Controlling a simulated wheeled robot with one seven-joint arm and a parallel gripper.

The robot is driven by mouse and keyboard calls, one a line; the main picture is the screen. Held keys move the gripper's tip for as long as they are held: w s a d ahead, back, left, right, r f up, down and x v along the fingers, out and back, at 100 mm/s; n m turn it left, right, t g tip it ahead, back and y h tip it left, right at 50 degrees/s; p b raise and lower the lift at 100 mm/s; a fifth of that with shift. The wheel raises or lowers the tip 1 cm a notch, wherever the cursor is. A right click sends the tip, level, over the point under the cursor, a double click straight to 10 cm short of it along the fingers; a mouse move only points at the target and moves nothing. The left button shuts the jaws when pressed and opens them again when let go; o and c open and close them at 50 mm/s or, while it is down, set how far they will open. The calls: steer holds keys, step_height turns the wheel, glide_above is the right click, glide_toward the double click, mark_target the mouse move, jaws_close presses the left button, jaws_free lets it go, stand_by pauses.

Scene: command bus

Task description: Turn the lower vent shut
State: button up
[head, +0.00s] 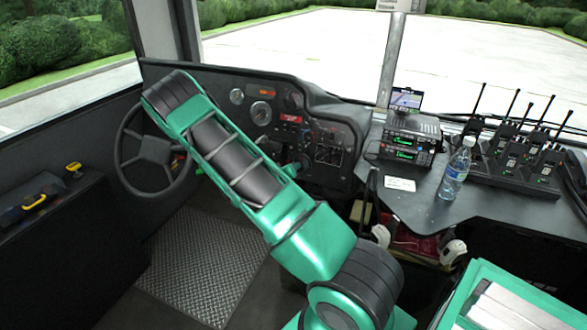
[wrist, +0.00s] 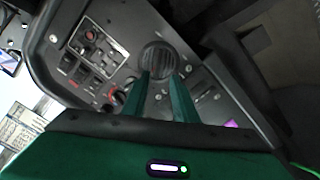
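A round, dark, ribbed vent (wrist: 158,57) sits in the grey dash panel in the wrist view. I cannot tell whether it is open or shut. My gripper (wrist: 161,78) points at it with its two green fingers apart. Their tips overlap the vent's near edge in the picture, with nothing between them; I cannot tell if they touch it. Another dark round fitting (head: 293,101), possibly a vent, shows higher on the dash.
Switches (wrist: 90,55) and knobs (wrist: 118,97) lie left of the vent in the wrist view. The steering wheel (head: 150,150) stands left of the dash. A side counter (head: 455,205) holds a water bottle (head: 456,168), radio units (head: 408,140) and several handheld radios (head: 510,150).

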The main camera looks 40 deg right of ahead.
steer(key=v, duration=0.5)
steer(key=shift+a, duration=0.2)
stand_by(0.3)
steer(key=s+a+r+m+g+y, duration=0.1)
steer(key=s+r+m+g+y, duration=0.1)
steer(key=s+r+g, duration=0.3)
steer(key=s+r+m+y, duration=0.2)
steer(key=s+r, duration=0.1)
steer(key=s, duration=0.5)
steer(key=s+a+r+n+y, duration=0.2)
steer(key=s+a+r+y, duration=0.2)
steer(key=s+a, duration=0.5)
steer(key=s+a+r+n+y, duration=0.2)
steer(key=s+a+r+y, duration=0.3)
steer(key=s+a+r, duration=0.4)
steer(key=s+a, duration=0.1)
steer(key=s, duration=0.1)
steer(key=shift+s+a, duration=0.25)
